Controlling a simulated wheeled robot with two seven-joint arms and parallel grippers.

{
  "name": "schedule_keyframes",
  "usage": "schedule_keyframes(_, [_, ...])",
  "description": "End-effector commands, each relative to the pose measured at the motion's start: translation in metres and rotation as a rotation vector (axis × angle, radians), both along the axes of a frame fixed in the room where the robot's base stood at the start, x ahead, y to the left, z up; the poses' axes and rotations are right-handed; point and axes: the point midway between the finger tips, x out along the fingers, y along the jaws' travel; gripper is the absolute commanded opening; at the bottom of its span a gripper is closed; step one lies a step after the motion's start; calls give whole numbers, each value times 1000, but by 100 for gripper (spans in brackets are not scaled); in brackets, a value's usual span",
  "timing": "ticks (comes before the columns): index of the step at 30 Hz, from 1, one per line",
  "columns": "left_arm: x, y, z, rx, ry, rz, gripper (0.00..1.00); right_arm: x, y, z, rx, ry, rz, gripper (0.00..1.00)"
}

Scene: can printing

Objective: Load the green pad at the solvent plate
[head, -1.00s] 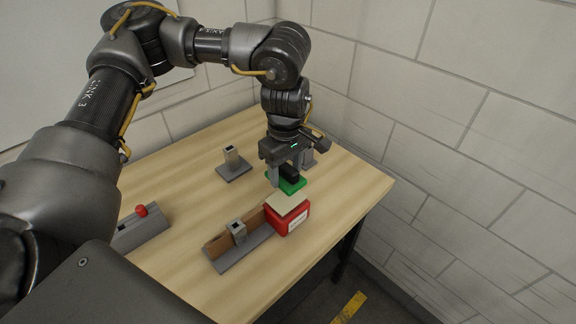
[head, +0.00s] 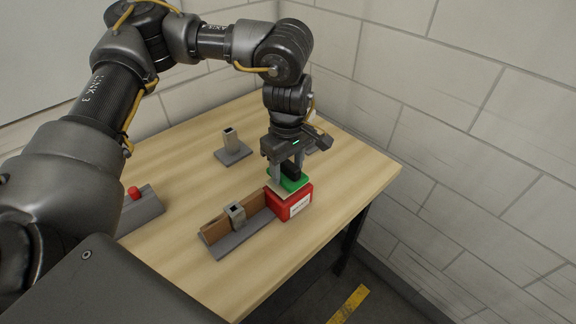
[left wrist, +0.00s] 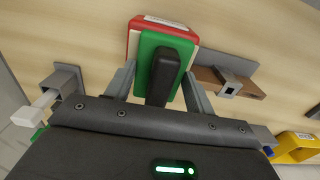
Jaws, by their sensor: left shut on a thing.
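The pad is level and lies over the cream top of the solvent plate (head: 275,189), a red box with a white label. I cannot tell if the pad touches the top or hovers just above it. In the left wrist view the green pad (left wrist: 147,48) covers most of the cream top, with the red rim (left wrist: 133,40) showing around its far and left sides. My right gripper is not in view.
A grey base with a brown bar and a square grey post (head: 235,213) stands left of the red box. Another grey post stand (head: 231,146) is farther back. A grey box with a red button (head: 134,193) is at left. A yellow thing (left wrist: 297,148) shows in the left wrist view.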

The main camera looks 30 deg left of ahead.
Motion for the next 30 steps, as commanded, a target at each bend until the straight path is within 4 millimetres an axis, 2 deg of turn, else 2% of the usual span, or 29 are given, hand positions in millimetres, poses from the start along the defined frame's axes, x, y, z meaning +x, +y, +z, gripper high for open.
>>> schedule_keyframes(30, [0,0,-8,0,0,0,36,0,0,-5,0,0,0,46])
